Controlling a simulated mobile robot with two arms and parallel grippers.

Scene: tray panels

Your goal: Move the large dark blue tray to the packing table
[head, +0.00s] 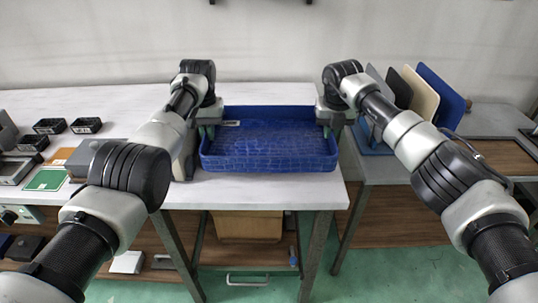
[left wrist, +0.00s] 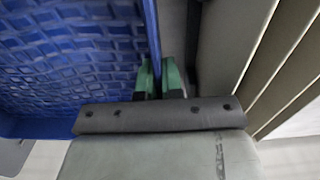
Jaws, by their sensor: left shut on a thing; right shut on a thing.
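The large dark blue tray (head: 268,164) is level at a white-topped table, between my two arms in the head view. It looks empty, and I cannot tell whether it rests on the top or hangs just above it. My left gripper (head: 207,131) is shut on the tray's left wall. In the left wrist view the green fingertips of my left gripper (left wrist: 159,78) pinch the thin wall of the blue tray (left wrist: 70,60). My right gripper (head: 328,127) is shut on the tray's right wall; its fingertips are small and partly hidden.
The white table (head: 110,98) holds small black bins (head: 48,126) and a green board (head: 45,179) at left. A second table (head: 375,172) stands right across a narrow gap, with a rack of upright panels (head: 440,93). A cardboard box (head: 247,226) is below.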

